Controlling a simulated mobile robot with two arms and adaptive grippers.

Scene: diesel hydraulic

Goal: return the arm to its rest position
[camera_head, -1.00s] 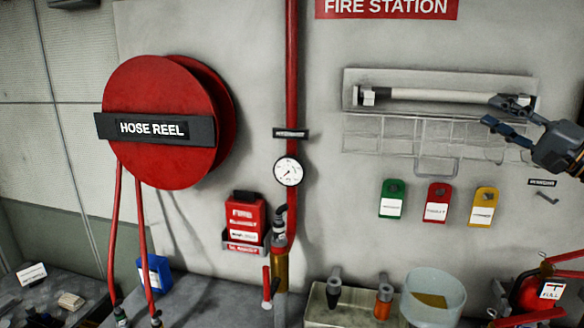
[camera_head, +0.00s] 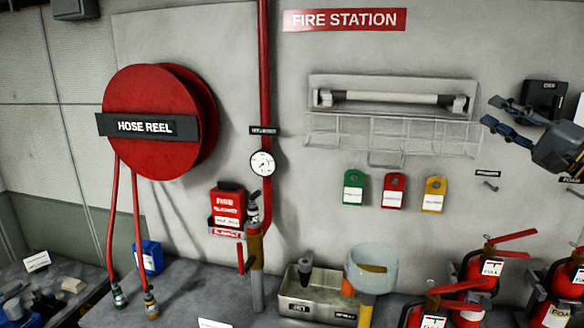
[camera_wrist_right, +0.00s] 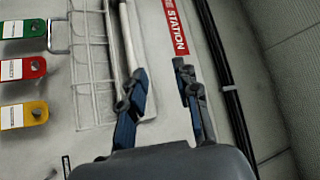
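My right gripper (camera_head: 497,112) is open and empty, in front of the wall at the right of the head view. It is apart from the right end of a wall rack. A white tube with a dark band (camera_head: 392,97) lies level across the rack (camera_head: 322,82), its two ends in end brackets. In the right wrist view my two fingers (camera_wrist_right: 163,98) stand apart with only the wall between them. The tube (camera_wrist_right: 130,40) shows there to the left of the fingers. My left gripper is not in view.
Green (camera_head: 353,188), red (camera_head: 394,190) and yellow (camera_head: 434,194) tags hang below the rack. Fire extinguishers (camera_head: 482,270) stand at lower right. A black box (camera_head: 543,97) is on the wall behind the gripper. A red hose reel (camera_head: 150,90) is at left.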

